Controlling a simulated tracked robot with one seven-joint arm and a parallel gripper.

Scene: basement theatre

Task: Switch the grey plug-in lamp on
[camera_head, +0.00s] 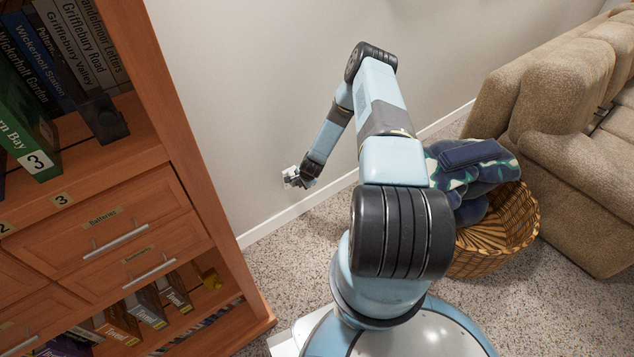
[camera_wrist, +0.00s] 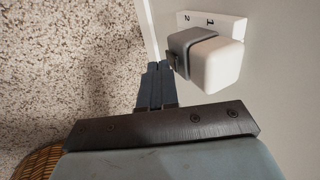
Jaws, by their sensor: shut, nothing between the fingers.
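The plug-in lamp (camera_wrist: 214,60) shows in the wrist view as a small block with a grey base and a rounded white front. It sits on a white wall plate (camera_wrist: 232,26) marked 1 and 2, on the side of the 1. A small dark part shows on the lamp's grey side. My gripper (camera_wrist: 156,68) is shut and empty, its fingertips just beside that grey side; I cannot tell whether they touch it. In the head view my gripper (camera_head: 302,175) is low at the wall and partly covers the pale lamp (camera_head: 290,177). I cannot tell whether the lamp is lit.
A wooden bookcase (camera_head: 182,128) with drawers and books stands at the left. A wicker basket (camera_head: 515,225) with folded cloth stands right of my arm, before a brown sofa (camera_head: 575,110). Speckled carpet (camera_head: 290,250) lies open between bookcase and basket, with a white baseboard along the wall.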

